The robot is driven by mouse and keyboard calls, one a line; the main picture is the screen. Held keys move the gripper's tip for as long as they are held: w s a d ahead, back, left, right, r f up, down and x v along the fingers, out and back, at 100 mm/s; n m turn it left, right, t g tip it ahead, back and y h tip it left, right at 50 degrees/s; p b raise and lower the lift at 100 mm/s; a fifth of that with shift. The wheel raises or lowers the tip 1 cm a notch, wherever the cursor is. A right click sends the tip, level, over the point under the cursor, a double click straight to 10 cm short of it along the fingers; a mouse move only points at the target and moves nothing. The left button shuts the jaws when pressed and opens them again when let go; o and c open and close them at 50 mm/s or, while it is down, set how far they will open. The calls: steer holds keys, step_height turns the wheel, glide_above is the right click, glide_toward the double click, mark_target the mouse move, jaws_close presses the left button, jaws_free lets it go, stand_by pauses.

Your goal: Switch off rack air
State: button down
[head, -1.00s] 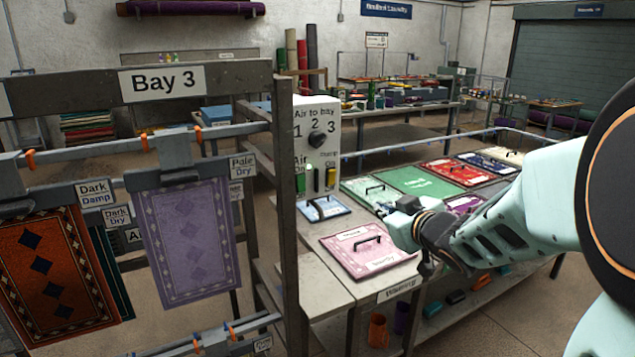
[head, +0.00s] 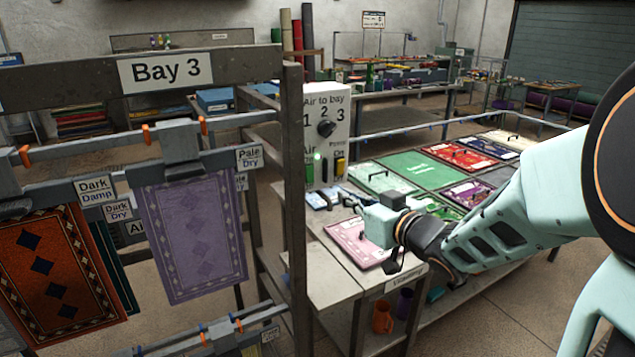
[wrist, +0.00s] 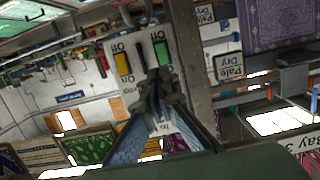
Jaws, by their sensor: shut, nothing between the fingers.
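The white air control box (head: 326,118) stands behind the Bay 3 rack post, with a dark round knob (head: 326,128) under "Air to bay 1 2 3". Below are a green Air switch (head: 309,171) and a yellow Pump switch (head: 339,171), each marked "On". In the wrist view the box appears inverted, with the green switch (wrist: 162,53) and yellow switch (wrist: 122,63) beyond my fingers. My gripper (wrist: 160,76) is shut and empty, its tips near the green switch in that picture; I cannot tell whether they touch. In the head view my gripper (head: 326,196) is low before the box.
The Bay 3 rack (head: 290,200) stands left of the box, with an orange-brown rug (head: 50,265) and a lilac rug (head: 193,238) hanging.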

mark_target(311, 177)
steer(key=p+x, duration=0.1)
steer(key=x, duration=1.3)
steer(key=shift+w+f+b, duration=0.1)
steer(key=shift+f+b, duration=0.3)
steer(key=shift+b, duration=0.5)
steer(key=shift+w+a+f+t+y+b, duration=0.15)
steer(key=shift+t+y+b, duration=0.2)
steer(key=shift+b, duration=0.8)
steer(key=shift+t+b, duration=0.35)
steer(key=shift+b, duration=0.65)
steer(key=t+y+b, duration=0.1)
steer(key=b, duration=0.5)
steer(key=shift+w, duration=0.1)
steer(key=shift+a+r, duration=0.1)
steer(key=shift+r, duration=0.3)
